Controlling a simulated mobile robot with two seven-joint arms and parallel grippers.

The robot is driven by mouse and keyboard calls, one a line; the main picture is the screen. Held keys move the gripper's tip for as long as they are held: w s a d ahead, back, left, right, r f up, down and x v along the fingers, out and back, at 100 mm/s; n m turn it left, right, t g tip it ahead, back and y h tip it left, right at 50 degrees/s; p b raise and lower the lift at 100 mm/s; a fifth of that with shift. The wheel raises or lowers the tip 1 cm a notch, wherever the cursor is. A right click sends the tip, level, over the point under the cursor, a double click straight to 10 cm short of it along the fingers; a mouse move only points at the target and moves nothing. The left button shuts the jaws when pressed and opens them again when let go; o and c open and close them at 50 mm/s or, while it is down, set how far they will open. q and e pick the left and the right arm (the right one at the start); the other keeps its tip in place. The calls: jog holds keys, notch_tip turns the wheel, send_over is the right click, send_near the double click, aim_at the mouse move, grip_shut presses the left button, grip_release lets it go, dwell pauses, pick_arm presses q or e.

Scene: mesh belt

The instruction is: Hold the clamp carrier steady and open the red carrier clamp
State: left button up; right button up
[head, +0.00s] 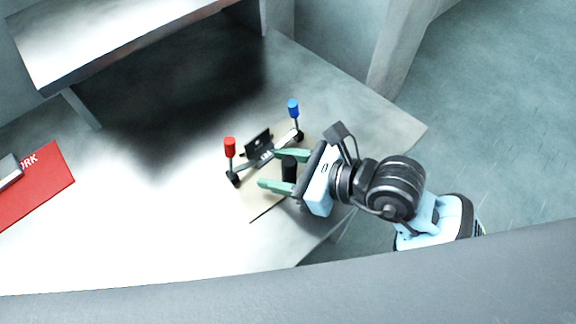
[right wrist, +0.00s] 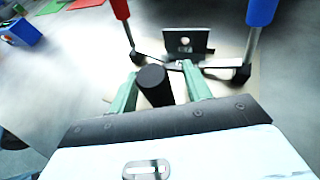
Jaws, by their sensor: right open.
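The clamp carrier is a board (head: 262,206) on the table, bearing a dark upright bracket (head: 258,143) with a hole, also in the right wrist view (right wrist: 187,42). The red clamp handle (head: 230,147) stands upright at its left end; it also shows in the right wrist view (right wrist: 120,9). The blue clamp handle (head: 293,108) stands at the other end, also in the right wrist view (right wrist: 262,12). My right gripper (head: 268,169) is open, its green fingers on either side of a black post (head: 289,172). Contact with the post cannot be told. My left gripper is not in view.
A red sheet (head: 52,180) with white lettering lies at the left, with a grey object (head: 9,170) on it. A raised shelf (head: 120,45) stands at the back. The grey table (head: 150,220) is clear between the sheet and the carrier. A blue box (right wrist: 18,32) shows in the right wrist view.

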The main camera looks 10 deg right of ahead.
jog(key=shift+c, duration=0.4)
dwell(0.5)
jog(key=shift+c, duration=0.4)
grip_shut()
dwell(0.8)
